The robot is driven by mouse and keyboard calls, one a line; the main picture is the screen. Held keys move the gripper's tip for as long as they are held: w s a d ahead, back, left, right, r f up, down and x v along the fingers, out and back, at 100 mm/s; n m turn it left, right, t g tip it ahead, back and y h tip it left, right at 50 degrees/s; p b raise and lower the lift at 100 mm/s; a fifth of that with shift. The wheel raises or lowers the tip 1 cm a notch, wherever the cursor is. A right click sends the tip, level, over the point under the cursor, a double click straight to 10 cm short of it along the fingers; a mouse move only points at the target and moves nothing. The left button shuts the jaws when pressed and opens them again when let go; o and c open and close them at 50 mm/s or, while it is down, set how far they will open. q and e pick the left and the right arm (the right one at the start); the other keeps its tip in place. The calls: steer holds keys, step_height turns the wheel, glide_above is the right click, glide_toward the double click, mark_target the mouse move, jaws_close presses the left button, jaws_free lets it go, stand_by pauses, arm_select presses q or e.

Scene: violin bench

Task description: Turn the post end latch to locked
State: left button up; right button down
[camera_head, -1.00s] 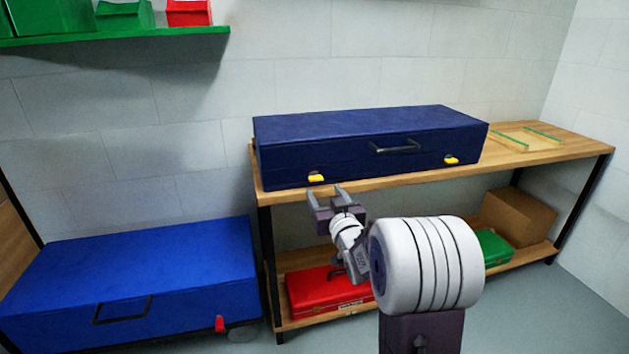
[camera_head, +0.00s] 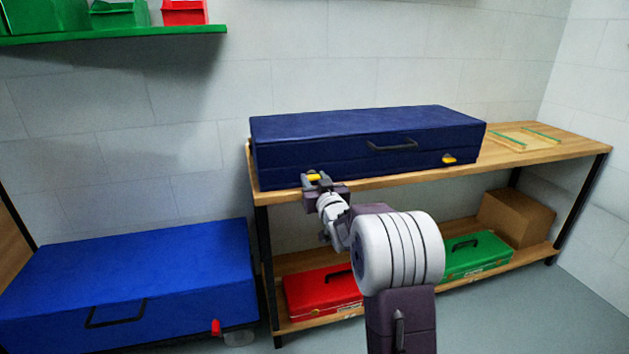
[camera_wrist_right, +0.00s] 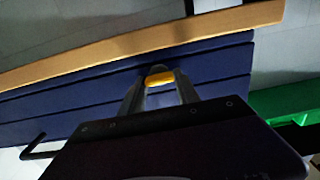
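A dark blue violin case (camera_head: 350,150) lies closed on the wooden bench. Its front has a yellow latch (camera_head: 314,177) at the left and another yellow latch (camera_head: 449,159) at the right. I cannot tell from the pictures which is the post end. My right gripper (camera_head: 316,180) is at the left latch. In the right wrist view this latch (camera_wrist_right: 160,78) sits between the tips of the right gripper (camera_wrist_right: 162,84), one finger on each side. The fingers look spread, with little room around it; contact is unclear. My left gripper is out of view.
A black handle (camera_head: 391,145) sticks out between the latches. The bench's front edge (camera_head: 400,178) runs just below the case. A red case (camera_head: 322,290) and a green case (camera_head: 476,255) lie on the lower shelf. A large blue case (camera_head: 130,270) stands at the left.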

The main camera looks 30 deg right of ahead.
steer(key=shift+f+n, duration=0.1)
steer(key=shift+n, duration=0.3)
steer(key=n+b, duration=0.2)
steer(key=n, duration=0.2)
steer(key=shift+a+f+b, duration=0.1)
steer(key=shift+b, duration=0.2)
steer(key=n+b, duration=0.2)
steer(key=n, duration=0.2)
steer(key=shift+f+n+b, duration=0.1)
steer(key=shift+n+b, duration=0.2)
steer(key=shift+b, duration=0.05)
steer(key=shift+a+n+b, duration=0.1)
steer(key=shift+n+b, duration=3.1)
steer(key=shift+n, duration=1.1)
steer(key=c, duration=0.9)
jaws_free()
